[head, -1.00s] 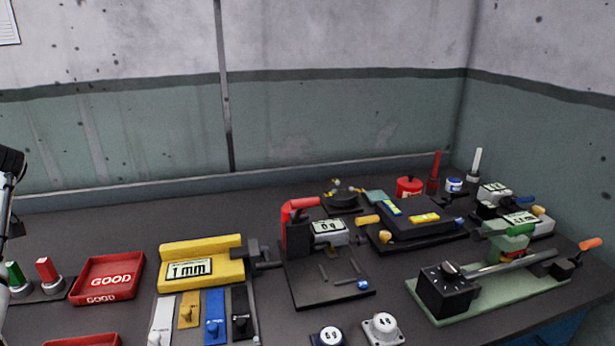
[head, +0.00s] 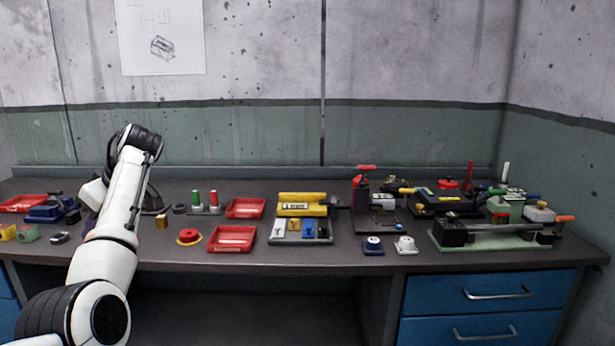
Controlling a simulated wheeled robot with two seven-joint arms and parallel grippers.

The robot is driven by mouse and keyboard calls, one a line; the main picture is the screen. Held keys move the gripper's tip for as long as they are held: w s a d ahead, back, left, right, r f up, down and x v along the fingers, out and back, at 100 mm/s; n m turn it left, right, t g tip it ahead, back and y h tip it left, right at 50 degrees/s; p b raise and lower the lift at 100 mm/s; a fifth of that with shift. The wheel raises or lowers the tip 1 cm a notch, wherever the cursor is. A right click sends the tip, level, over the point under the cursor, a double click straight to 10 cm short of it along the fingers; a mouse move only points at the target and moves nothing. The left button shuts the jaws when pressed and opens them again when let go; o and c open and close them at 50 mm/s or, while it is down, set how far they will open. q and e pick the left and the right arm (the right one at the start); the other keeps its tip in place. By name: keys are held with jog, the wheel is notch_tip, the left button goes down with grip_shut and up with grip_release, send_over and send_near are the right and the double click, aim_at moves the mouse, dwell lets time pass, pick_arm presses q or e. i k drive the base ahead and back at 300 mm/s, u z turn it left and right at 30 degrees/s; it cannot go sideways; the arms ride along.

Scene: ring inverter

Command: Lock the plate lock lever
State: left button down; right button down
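No lever is labelled as the plate lock lever, so I cannot tell which one it is. A dark fixture (head: 361,192) on the right half of the bench has a red lever (head: 365,168) on top, lying roughly level. My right gripper is not in view.
A yellow gauge block (head: 302,198) with coloured tabs stands mid-bench. Red trays (head: 246,208), red and green buttons and a red-yellow knob (head: 189,237) lie left of it. Two small round-topped parts (head: 405,245) sit near the front edge. Blue drawers (head: 484,296) are below right.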

aim_at(474, 195)
jog(key=u, duration=0.8)
jog(key=i, duration=2.2)
jog(key=z, duration=3.5)
jog(key=i, duration=1)
